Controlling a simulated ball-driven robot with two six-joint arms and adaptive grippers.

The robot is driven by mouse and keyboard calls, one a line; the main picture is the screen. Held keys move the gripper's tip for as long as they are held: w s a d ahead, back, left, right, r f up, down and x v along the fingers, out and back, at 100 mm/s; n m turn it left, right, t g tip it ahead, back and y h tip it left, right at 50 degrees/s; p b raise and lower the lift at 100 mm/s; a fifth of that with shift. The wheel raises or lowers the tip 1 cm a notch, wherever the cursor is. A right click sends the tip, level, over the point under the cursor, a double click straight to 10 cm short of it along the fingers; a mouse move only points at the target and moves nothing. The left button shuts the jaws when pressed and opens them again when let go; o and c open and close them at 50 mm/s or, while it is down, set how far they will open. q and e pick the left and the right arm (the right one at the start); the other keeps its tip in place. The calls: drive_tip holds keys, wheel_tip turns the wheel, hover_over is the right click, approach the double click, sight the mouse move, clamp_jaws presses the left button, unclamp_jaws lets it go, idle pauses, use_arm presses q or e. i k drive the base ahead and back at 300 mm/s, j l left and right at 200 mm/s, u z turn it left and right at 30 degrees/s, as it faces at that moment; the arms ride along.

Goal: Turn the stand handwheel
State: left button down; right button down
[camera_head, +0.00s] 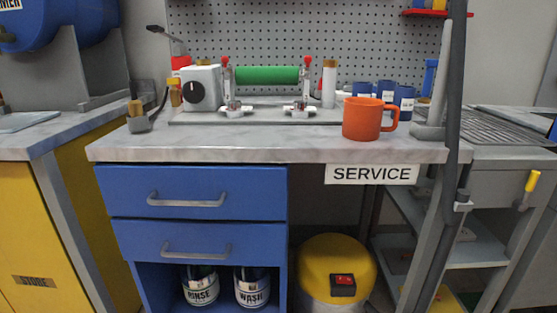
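No thing in view is clearly a stand handwheel. A green roller (267,75) lies level between two upright holders with red knobs, the left holder (229,88) and the right holder (303,88), on the grey bench. Small silver fittings stand at the holder feet, the left fitting (237,110) and the right fitting (299,109); they are too small to tell whether either is a handwheel. A white box with a black dial (201,89) stands left of the roller. Neither of my grippers is in view.
An orange mug (363,118) stands near the front right of the bench top (270,146), with several blue-labelled cans (404,98) behind it. Blue drawers (200,205) and a yellow-lidded drum (337,262) are below. A grey post (455,100) rises at the right.

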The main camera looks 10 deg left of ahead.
sight(193, 92)
drive_tip(key=i+j, duration=0.15)
drive_tip(key=j, duration=0.25)
drive_tip(key=i+j+z, duration=0.1)
drive_tip(key=j, duration=0.35)
drive_tip(key=i+j, duration=0.1)
drive_tip(key=j, duration=0.3)
drive_tip(key=i+j+z, duration=0.1)
drive_tip(key=j, duration=0.35)
